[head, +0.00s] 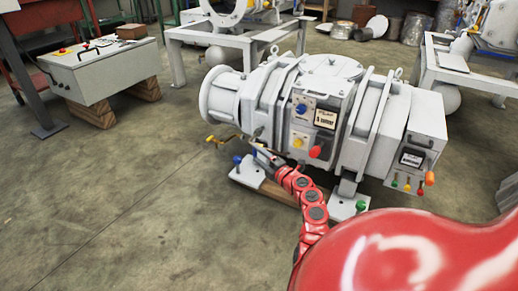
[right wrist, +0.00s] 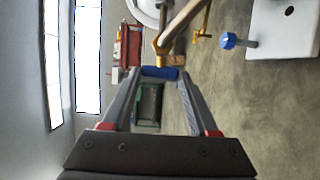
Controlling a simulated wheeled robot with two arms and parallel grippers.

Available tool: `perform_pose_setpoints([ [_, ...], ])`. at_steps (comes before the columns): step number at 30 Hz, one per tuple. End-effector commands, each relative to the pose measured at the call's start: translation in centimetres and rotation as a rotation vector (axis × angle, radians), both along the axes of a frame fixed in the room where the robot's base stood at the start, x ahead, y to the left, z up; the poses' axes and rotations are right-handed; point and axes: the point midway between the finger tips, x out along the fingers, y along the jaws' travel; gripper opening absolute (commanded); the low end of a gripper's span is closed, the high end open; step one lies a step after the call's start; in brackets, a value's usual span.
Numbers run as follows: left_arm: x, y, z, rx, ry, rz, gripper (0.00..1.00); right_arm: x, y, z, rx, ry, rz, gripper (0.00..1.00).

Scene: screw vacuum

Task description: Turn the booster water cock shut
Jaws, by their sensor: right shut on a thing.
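The large grey vacuum pump (head: 320,72) stands in the middle of the head view. My right gripper (head: 258,147) reaches its lower left side from the front. In the right wrist view, my right gripper (right wrist: 160,74) is shut on a blue handle (right wrist: 160,72) at the end of a brass cock (right wrist: 162,46). In the head view my gripper mostly hides this handle. A yellow pipe fitting (head: 212,139) sticks out left of the gripper. My left gripper is not in view.
A blue knob (head: 237,159) sits on the pump's base, close below my gripper. Blue (head: 301,109), yellow (head: 297,142) and red (head: 316,151) knobs are on the pump's front. A control box (head: 105,72) stands at the left. The floor (head: 110,190) at front left is clear.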

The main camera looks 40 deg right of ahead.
Motion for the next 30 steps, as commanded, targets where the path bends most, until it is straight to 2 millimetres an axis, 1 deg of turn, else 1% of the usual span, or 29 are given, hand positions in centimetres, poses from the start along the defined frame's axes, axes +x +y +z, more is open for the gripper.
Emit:
perform_pose_setpoints([
  [1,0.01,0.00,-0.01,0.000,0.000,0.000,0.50,-0.12,-0.26,-0.14,0.002,-0.004,-0.008,0.04],
  [15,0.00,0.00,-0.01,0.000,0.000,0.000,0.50,-0.21,-0.49,0.00,0.002,-0.017,-0.014,0.04],
  [16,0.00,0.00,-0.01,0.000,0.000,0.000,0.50,-0.21,-0.50,0.01,0.002,-0.017,-0.015,0.64],
  [18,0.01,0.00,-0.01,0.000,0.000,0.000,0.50,-0.20,-0.46,0.02,0.002,-0.018,-0.013,0.76],
  [20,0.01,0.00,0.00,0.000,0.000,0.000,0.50,-0.17,-0.41,0.03,0.002,-0.018,-0.012,0.87],
  [21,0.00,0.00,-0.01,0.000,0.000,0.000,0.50,-0.16,-0.38,0.02,0.002,-0.018,-0.011,0.90],
  [30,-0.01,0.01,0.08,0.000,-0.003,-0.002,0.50,-0.28,-0.25,0.04,0.003,-0.018,-0.009,0.90],
])
